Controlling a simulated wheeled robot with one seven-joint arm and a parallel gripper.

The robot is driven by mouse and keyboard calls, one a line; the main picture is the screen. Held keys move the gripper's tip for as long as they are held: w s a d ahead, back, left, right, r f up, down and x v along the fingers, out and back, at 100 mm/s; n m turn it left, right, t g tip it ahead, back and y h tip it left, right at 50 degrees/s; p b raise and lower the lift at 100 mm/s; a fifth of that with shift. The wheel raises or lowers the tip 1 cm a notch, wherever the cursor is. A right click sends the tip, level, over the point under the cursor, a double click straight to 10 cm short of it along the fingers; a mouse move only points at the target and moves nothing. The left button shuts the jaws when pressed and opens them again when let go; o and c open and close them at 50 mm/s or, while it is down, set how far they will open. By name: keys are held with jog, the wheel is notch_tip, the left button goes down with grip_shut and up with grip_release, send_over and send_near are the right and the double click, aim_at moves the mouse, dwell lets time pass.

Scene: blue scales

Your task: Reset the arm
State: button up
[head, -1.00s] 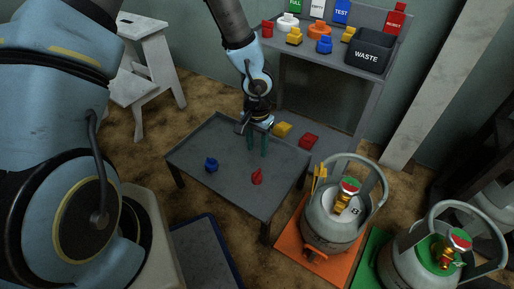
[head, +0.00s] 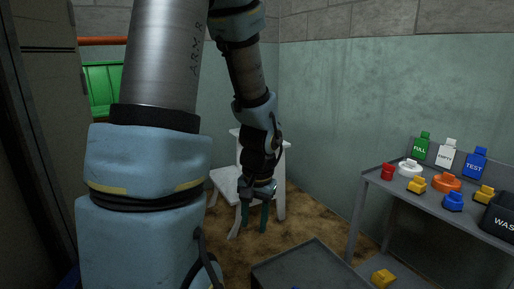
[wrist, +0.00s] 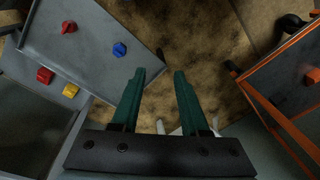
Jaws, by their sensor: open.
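The low table holds a blue knob (wrist: 119,49) and a red piece (wrist: 69,27). A yellow piece (wrist: 71,90) and a red block (wrist: 45,75) lie on a shelf beside it. An orange-framed stand (wrist: 270,105) is at the right. The bench (head: 400,196) holds tags, caps and the waste bin (head: 500,215).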

jog(key=s+a+r+n+h, duration=0.1)
jog(key=s+a+r+n, duration=0.2)
jog(key=a+r, duration=0.3)
notch_tip(320, 180, up, 32)
jog(key=p, duration=3.4)
jog(key=shift+w+r+t, duration=0.25)
jog(key=shift+w+t, duration=0.05)
jog(key=shift+o, duration=0.3)
